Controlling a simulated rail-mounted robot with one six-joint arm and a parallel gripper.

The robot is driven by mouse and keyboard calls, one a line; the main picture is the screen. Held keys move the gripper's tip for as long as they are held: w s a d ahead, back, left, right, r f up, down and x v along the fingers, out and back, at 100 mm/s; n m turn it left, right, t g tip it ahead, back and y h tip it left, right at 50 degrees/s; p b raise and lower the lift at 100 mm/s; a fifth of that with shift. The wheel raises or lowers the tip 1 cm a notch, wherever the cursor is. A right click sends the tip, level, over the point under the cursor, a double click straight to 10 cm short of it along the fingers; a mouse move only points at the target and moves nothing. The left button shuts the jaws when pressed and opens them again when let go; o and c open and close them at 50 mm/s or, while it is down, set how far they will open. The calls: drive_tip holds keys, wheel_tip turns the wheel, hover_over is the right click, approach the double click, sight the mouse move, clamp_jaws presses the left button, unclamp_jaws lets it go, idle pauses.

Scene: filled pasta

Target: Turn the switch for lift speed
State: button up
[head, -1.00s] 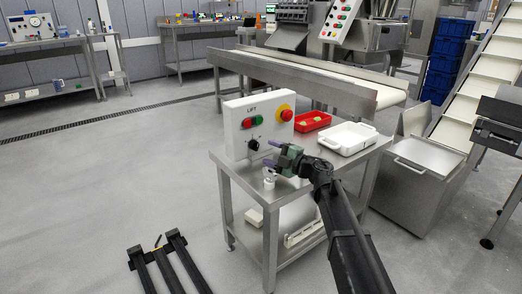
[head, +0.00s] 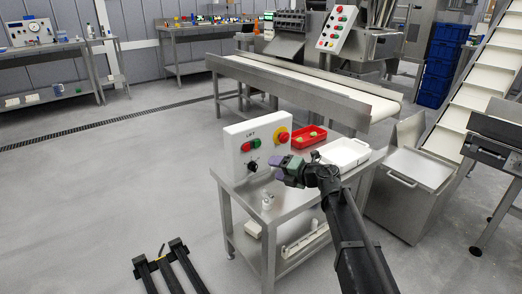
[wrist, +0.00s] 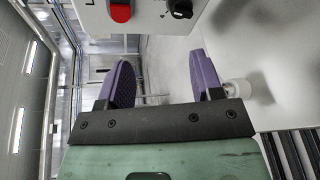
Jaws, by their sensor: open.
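The white LIFT panel (head: 238,139) stands upright on a steel table. Its black rotary switch (head: 252,167) sits low on the face, below a green and a red button, with its white pointer visible. In the wrist view the switch (wrist: 180,9) shows at the top edge, partly cut off, beside the red button (wrist: 120,11). My gripper (head: 273,166) has purple fingers and is just right of the switch in the head view. In the wrist view its fingers (wrist: 160,80) are spread with nothing between them, and the switch lies beyond them, apart from both.
A red tray (head: 299,143) and a white tray (head: 345,152) stand behind my gripper. A small white cylinder (head: 267,202) is on the steel table (head: 283,218) below it.

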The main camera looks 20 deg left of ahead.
sight(257, 167)
drive_tip(key=w+a+f+n+b, duration=0.1)
drive_tip(key=a, duration=0.1)
drive_tip(key=w+a+f+n+b, duration=0.1)
drive_tip(key=w+a+f, duration=0.1)
drive_tip(key=a, duration=0.1)
drive_tip(key=w+a+f+n+h+b, duration=0.1)
drive_tip(key=a+n+b, duration=0.1)
drive_tip(key=a, duration=0.1)
drive_tip(key=shift+w+a+f+t, duration=0.1)
drive_tip(key=shift+w+f+t, duration=0.15)
drive_tip(key=shift+f+t, duration=0.15)
drive_tip(key=shift+w+a, duration=0.1)
drive_tip(key=shift+a, duration=0.3)
drive_tip(key=c, duration=0.9)
